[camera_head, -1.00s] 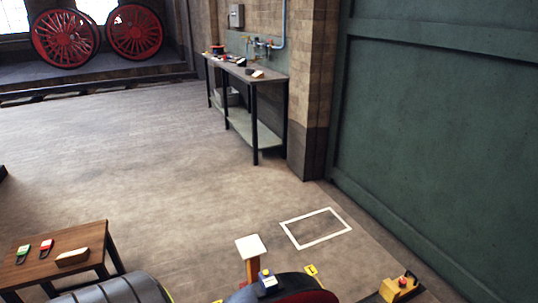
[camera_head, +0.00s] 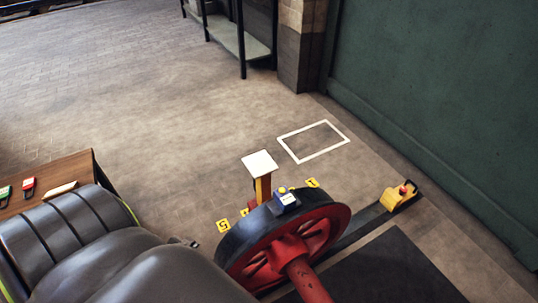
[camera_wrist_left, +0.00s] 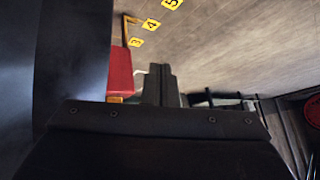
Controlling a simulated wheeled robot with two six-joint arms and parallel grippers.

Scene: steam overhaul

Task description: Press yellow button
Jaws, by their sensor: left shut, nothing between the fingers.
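My left arm comes in from the lower left, and my left gripper (camera_head: 183,241) shows as a small dark tip left of the wheel, apart from the box. In the left wrist view the left gripper (camera_wrist_left: 160,85) is shut and empty. The button cannot be made out there. My right gripper is not in view.
A white square plate (camera_head: 260,163) on an orange post stands behind the wheel. Yellow number tags (camera_wrist_left: 152,25) lie near the wheel. A wooden table (camera_head: 78,168) is at the left.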

